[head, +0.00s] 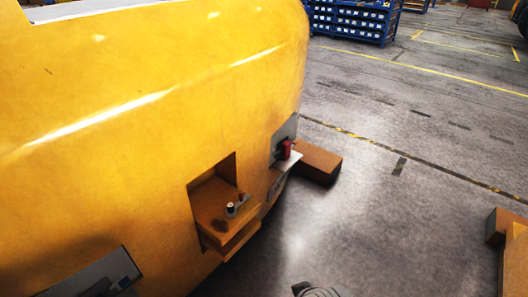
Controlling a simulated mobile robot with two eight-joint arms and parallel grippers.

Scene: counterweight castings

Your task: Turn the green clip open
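I see no green clip in the head view. A large yellow casting (130,120) fills the left side. A square recess in its face has an orange-brown ledge (228,228) sticking out. Two small upright pins or knobs (231,209) stand on this ledge, one pale-topped with a dark base; neither looks green. To the right, a red part (286,149) sits at a grey plate (283,138) on the casting's edge. No gripper fingers show. A dark grey rounded piece at the bottom edge may be part of my own arm.
A brown block (318,163) lies on the floor beside the casting. Another brown block (507,228) stands at the right edge. A grey and dark panel (95,277) is at lower left. A blue rack (352,20) stands at the back. The grey floor between is clear.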

